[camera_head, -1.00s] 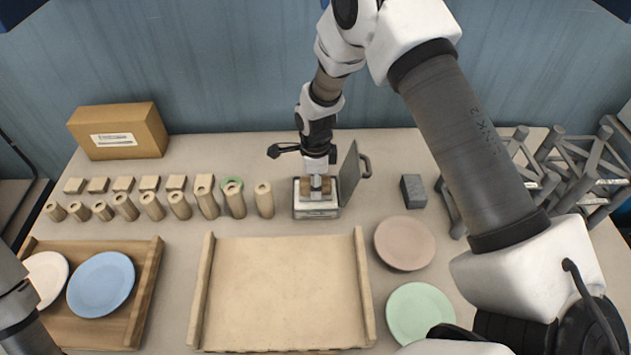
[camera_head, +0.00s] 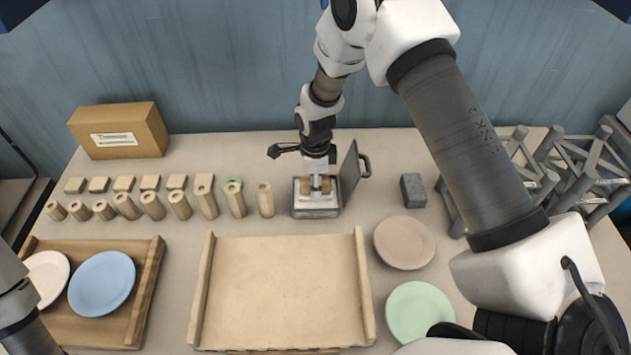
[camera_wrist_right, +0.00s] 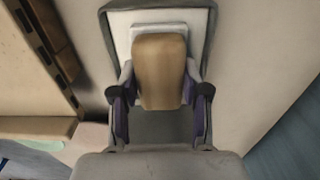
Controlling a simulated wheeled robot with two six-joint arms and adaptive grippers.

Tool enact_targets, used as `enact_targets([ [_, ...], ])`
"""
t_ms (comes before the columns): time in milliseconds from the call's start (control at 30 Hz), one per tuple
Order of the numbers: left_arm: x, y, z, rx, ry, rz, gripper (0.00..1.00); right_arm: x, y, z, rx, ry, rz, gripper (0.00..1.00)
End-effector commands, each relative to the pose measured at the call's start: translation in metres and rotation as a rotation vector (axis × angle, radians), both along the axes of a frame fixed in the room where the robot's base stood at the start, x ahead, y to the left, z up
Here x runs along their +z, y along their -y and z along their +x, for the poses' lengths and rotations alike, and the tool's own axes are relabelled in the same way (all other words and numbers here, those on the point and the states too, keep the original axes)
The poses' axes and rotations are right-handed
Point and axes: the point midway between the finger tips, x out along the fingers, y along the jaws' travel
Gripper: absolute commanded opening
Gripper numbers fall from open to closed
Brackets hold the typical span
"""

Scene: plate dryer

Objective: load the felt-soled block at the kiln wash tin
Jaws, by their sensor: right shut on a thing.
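The kiln wash tin (camera_head: 316,211) is a square metal tin at the back middle of the table. Its lid (camera_head: 349,172) stands open on its right side. My right gripper (camera_head: 318,184) points down over the tin and is shut on the wooden block (camera_wrist_right: 160,70). The wrist view shows a pale sole under the block, over the white inside of the tin (camera_wrist_right: 207,35). I cannot tell how firmly the sole touches the wash. Part of my left arm shows at the left edge; its gripper is out of view.
A wooden board with side rails (camera_head: 284,290) lies in front of the tin. Wooden posts (camera_head: 235,200) stand to its left. A dark grey block (camera_head: 413,190), a pink plate (camera_head: 404,243) and a green plate (camera_head: 420,311) lie right. A grey rack (camera_head: 560,170) stands far right.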

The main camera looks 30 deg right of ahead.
Motion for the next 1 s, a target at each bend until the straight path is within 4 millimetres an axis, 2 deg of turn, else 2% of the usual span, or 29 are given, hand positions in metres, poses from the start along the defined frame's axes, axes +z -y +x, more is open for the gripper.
enact_targets([
  [233, 0.0, 0.0, 0.0, 0.0, 0.0, 0.0, 0.4, -0.002, 0.0, -0.002, 0.0, -0.004, 0.0, 0.0],
  [333, 0.004, 0.0, 0.0, 0.0, 0.0, 0.0, 0.4, 0.003, 0.0, -0.002, 0.0, -0.004, 0.0, 0.0],
  [1000, 0.058, 0.0, 0.0, 0.0, 0.0, 0.0, 0.4, 0.069, 0.0, -0.001, 0.0, -0.002, 0.0, 0.0],
])
